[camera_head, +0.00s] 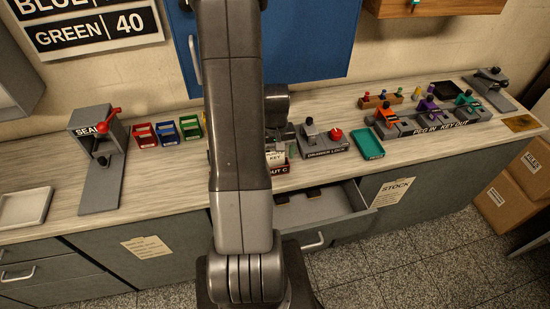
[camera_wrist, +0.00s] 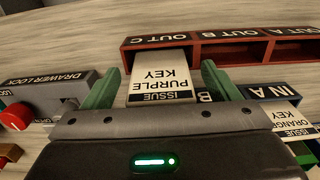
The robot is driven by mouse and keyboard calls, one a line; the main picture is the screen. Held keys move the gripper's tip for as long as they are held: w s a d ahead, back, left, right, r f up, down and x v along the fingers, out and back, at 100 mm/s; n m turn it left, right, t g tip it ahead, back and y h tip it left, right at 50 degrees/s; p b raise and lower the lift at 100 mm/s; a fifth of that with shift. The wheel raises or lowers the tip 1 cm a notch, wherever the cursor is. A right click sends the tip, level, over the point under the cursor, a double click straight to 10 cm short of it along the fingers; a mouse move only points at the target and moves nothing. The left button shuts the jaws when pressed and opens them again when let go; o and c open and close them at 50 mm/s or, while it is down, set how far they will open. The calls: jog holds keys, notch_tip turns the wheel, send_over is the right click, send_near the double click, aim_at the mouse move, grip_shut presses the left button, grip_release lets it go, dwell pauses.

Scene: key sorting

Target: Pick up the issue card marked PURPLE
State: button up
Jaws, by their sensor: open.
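The white issue card marked PURPLE (camera_wrist: 160,75) reads upside down in the wrist view, with a dark ISSUE strip along its near edge. Its far end meets the OUT C compartment of the red rack (camera_wrist: 260,36). My gripper (camera_wrist: 160,70) is open, with one green finger on each side of the card and a gap showing on both sides. The gripper body hides what lies just below the card. In the head view part of the card (camera_head: 275,157) shows beside my arm, which hides much of the rack.
An issue card marked ORANGE (camera_wrist: 293,120) lies by the IN A label at right. The drawer lock (camera_wrist: 45,95) with its red knob is close on the left. An open drawer (camera_head: 330,205) sticks out below the counter. Coloured bins (camera_head: 167,133) stand left of my arm.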

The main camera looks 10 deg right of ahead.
jog(key=c, duration=1.1)
jog(key=shift+o, duration=0.2)
jog(key=shift+r, duration=0.15)
